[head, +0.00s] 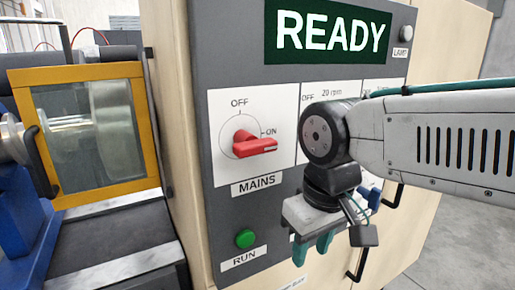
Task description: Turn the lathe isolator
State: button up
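The isolator is a red rotary handle (254,145) on a white plate marked OFF at the top and ON at the right, with a MAINS label below. In the head view its handle points right, at ON. My gripper (315,246) hangs down in front of the panel, below and to the right of the red handle and apart from it. Its teal fingertips point downward. I cannot tell whether they are open or shut. I see nothing held between them.
The grey panel (232,80) has a lit READY display (331,32), a green RUN button (245,238) and a LAMP knob (406,33). My arm hides most of a second dial marked OFF and 20 rpm. A yellow-framed guard (88,72) stands at left.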

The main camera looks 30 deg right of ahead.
aim_at(247, 145)
jog(key=z, duration=3.15)
jog(key=k, duration=2.1)
jog(key=u, duration=2.4)
